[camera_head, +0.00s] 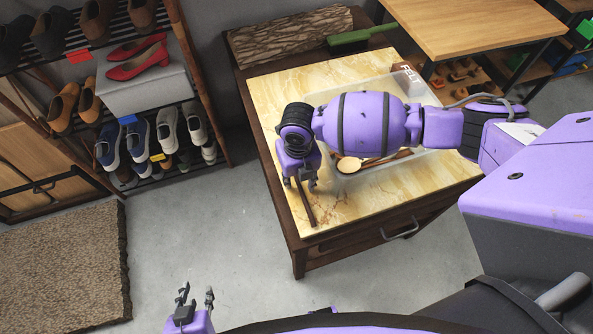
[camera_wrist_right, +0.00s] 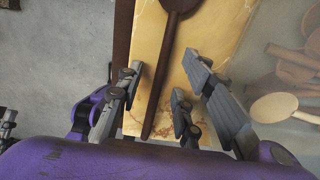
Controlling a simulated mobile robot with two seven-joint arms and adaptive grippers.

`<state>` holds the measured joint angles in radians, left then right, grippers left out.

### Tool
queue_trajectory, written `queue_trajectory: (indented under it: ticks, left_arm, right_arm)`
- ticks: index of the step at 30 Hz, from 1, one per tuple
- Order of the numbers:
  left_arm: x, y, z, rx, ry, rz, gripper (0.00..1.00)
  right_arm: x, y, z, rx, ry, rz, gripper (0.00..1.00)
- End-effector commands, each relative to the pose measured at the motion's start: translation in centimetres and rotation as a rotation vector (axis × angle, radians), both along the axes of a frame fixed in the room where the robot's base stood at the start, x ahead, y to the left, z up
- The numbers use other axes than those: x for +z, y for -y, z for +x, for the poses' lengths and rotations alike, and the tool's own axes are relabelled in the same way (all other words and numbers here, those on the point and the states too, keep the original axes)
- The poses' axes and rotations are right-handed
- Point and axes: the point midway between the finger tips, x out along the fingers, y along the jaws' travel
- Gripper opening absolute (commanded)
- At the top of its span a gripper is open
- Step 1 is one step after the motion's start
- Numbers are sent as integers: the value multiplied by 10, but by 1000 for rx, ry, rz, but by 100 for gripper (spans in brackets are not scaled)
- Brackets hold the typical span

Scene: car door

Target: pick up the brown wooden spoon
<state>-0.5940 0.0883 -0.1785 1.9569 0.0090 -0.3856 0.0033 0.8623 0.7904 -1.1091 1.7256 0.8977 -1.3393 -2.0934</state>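A dark brown wooden spoon (camera_wrist_right: 165,70) lies on the marbled yellow tabletop, outside the clear bin. Its bowl is at the top of the right wrist view and its handle runs down between my right gripper's fingers. In the head view, only part of its handle (camera_head: 306,205) shows below my right gripper (camera_head: 300,183); the rest is hidden by the arm. My right gripper (camera_wrist_right: 163,68) is open, with a finger on each side of the handle and gaps visible. My left gripper (camera_head: 196,295) is open and empty, low in the head view, away from the table.
A translucent bin (camera_head: 412,82) labelled FELT stands right of the spoon and holds several other spoons, including a pale one (camera_head: 348,165). A log (camera_head: 290,36) and a green brush (camera_head: 362,35) lie at the table's back. A shoe rack (camera_head: 190,60) stands left.

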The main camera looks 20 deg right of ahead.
Motion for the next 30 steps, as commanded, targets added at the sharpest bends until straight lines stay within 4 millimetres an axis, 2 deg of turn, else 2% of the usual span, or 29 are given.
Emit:
queue_trajectory:
  ticks: [7,15,25,30]
  left_arm:
    - [2,1,5,-6,8,1,30]
    - [0,0,-1,-3,-1,1,30]
    - [-3,0,-7,4,-12,-2,30]
    - [-1,2,-5,7,-8,-5,30]
  right_arm:
    - [-3,0,0,0,0,0,34]
    - [-3,0,-1,0,-1,0,0]
    - [-2,0,0,0,0,0,0]
    - [7,0,0,0,1,0,0]
